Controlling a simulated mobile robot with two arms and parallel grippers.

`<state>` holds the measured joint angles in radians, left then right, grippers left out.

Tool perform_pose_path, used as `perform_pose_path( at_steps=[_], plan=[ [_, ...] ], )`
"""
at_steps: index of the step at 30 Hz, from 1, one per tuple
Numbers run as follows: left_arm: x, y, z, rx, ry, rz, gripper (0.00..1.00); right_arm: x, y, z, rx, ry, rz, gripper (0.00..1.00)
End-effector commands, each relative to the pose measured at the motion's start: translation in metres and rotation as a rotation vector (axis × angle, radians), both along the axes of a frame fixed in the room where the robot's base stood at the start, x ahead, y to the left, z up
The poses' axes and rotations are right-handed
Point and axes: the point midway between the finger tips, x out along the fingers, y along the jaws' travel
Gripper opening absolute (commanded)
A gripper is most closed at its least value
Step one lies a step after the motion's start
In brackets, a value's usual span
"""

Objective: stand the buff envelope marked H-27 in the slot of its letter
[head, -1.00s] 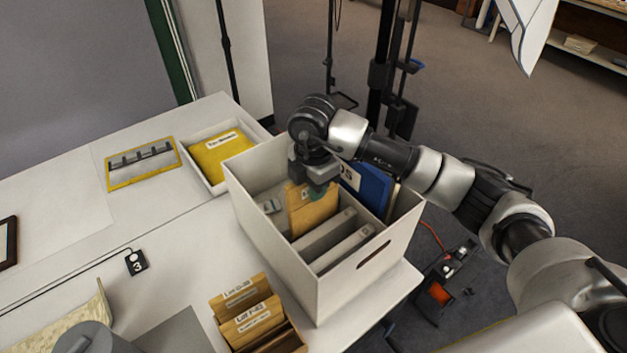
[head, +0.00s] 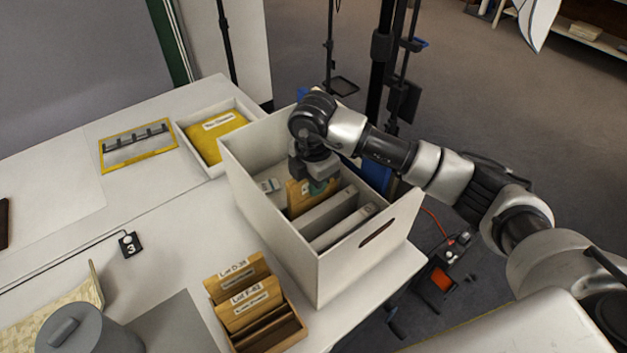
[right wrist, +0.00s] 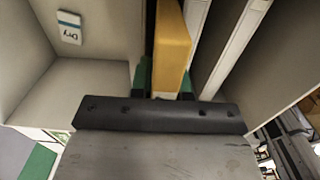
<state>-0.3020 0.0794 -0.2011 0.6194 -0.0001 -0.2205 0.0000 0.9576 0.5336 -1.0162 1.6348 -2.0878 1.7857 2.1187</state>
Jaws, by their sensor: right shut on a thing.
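The buff envelope (head: 297,197) is upright inside the white open box (head: 275,218), its lower part hidden behind a pale divider (head: 325,213). I cannot read its marking. My right gripper (head: 318,187) points down into the box and is shut on the envelope's upper part. In the right wrist view the envelope (right wrist: 172,42) stands between the green finger pads (right wrist: 163,80), with pale dividers (right wrist: 240,45) to its right. Its lower edge is hidden, so I cannot tell whether it touches the floor. My left gripper is out of view.
A small "Dry" label box (right wrist: 69,27) is in the box's left part. A blue folder (head: 376,178) stands behind my arm. A wooden holder with tabbed cards (head: 262,325) stands in front, a yellow packet in a tray (head: 213,138) behind left.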

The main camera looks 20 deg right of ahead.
Motion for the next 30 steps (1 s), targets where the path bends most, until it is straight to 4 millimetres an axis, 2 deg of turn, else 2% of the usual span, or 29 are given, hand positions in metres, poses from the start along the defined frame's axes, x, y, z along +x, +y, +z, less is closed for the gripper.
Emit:
perform_pose_path(
  at_steps=[19,29,30],
  plan=[
    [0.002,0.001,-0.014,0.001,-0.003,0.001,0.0,0.0,0.0,-0.02,-0.001,0.001,0.0,0.0],
    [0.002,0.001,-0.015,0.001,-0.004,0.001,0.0,0.0,0.0,-0.021,0.0,0.0,0.0,0.0],
    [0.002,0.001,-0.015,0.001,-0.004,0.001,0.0,0.0,0.0,-0.021,0.0,0.0,0.0,0.21]
  ],
)
